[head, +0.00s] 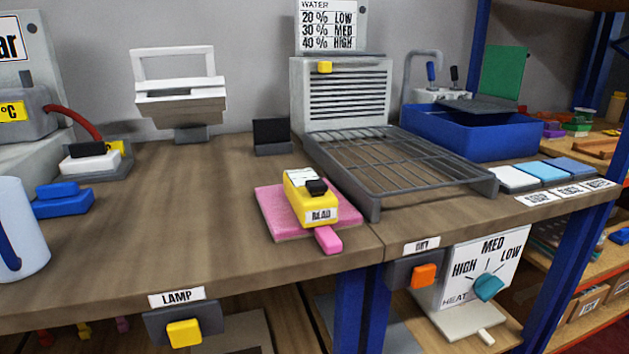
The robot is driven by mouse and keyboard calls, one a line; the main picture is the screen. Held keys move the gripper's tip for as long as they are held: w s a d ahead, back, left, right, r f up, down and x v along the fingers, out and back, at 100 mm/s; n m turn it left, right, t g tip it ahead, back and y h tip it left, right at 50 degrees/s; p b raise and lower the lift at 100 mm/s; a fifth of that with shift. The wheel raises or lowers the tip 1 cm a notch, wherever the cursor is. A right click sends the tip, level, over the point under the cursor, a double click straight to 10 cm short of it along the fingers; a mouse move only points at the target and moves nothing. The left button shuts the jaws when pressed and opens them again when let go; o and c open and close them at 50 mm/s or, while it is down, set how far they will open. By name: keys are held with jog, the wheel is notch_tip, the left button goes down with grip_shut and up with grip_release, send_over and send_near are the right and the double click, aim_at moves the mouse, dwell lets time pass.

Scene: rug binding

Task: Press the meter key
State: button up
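The meter (296,192), a small yellow block, sits on a pink pad (266,213) near the bench's front edge. A small black key (316,187) stands on its top, and a READ label (321,215) is on its front. A white face with dark markings shows at its back, too small to read. A pink tab (328,239) sticks out in front of the meter. My gripper is not in view.
The wooden bench (190,215) is clear left of the meter. A wire rack (400,165) stands behind and right of it. A blue block (62,201) and a pale blue cup (18,232) are at left. LAMP (184,333) and DRY (424,275) switches hang below the front edge.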

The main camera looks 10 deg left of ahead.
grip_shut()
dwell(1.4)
